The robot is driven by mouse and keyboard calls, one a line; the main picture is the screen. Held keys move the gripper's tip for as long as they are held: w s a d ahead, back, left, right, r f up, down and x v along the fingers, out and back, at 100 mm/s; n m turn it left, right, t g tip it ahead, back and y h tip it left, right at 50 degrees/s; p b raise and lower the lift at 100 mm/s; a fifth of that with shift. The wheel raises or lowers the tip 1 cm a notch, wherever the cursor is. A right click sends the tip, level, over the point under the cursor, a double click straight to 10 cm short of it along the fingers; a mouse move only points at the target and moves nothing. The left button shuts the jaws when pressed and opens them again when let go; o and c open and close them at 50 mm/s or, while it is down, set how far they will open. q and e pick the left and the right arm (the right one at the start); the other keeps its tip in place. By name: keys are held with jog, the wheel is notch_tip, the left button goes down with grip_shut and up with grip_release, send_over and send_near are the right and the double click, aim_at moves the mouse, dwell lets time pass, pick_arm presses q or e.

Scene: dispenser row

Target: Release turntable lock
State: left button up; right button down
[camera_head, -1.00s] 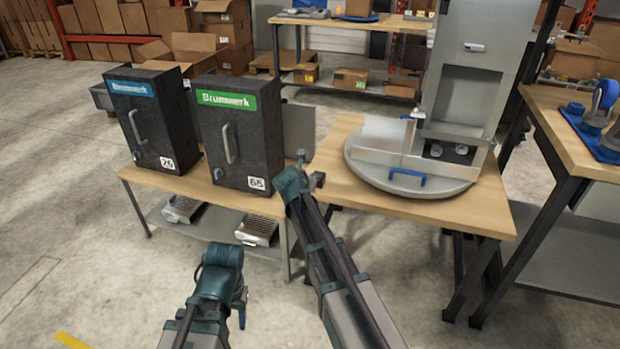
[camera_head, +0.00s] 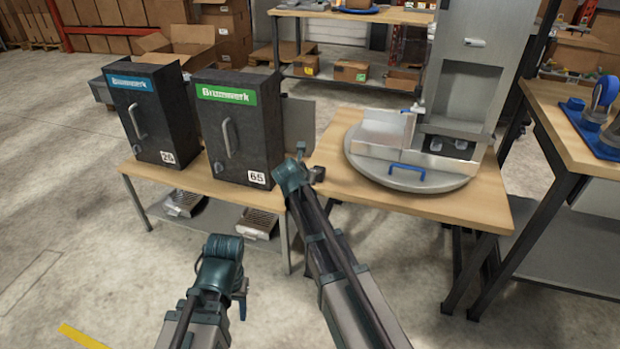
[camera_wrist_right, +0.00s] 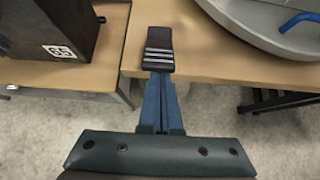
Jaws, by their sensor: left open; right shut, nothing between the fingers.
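The turntable (camera_head: 365,171) is a round grey disc on the wooden table right of centre, with an upright metal divider and a blue handle (camera_head: 421,172) at its front edge. A small blue part (camera_head: 405,111) shows at the divider's back end. I cannot tell which part is the lock. My right gripper (camera_head: 312,168) is left of the disc, near the table's left edge, apart from it. In the right wrist view its fingers (camera_wrist_right: 158,48) are closed together and empty. My left gripper (camera_head: 241,296) is low in front of the tables, open, touching nothing; its fingers show poorly.
A tall grey machine (camera_head: 466,90) stands over the turntable's back. Two black dispenser boxes, one with a blue label (camera_head: 160,120) and one with a green label (camera_head: 240,130), stand on the left table. Another table (camera_head: 555,120) holds blue items at right. Open floor lies in front.

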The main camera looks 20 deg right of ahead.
notch_tip(320, 180, down, 4)
jog(key=s+a+b, duration=0.1)
jog(key=b, duration=0.3)
jog(key=p+v, duration=0.7)
jog(key=v, duration=0.3)
jog(key=shift+d+r, duration=0.2)
jog(key=shift+r, duration=0.35)
jog(key=s+a+r+m+g+y+p, duration=0.1)
jog(key=s+a+r+m+g+p, duration=0.1)
jog(key=s+m+p, duration=0.5)
jog(key=s+a+r+m+g+y+p, duration=0.2)
jog(key=s+a+r+m+p, duration=0.3)
jog(key=s+m, duration=0.5)
jog(key=s+a+r+m+g+y+p, duration=0.1)
jog(key=s+a+r+m+g+p, duration=0.3)
jog(key=s+r+m+p, duration=0.2)
jog(key=s+m+p, duration=0.2)
jog(key=s+p, duration=0.1)
jog(key=s, duration=0.1)
jog(key=shift+s+r+p, duration=0.25)
jog(key=shift+r+p, duration=0.15)
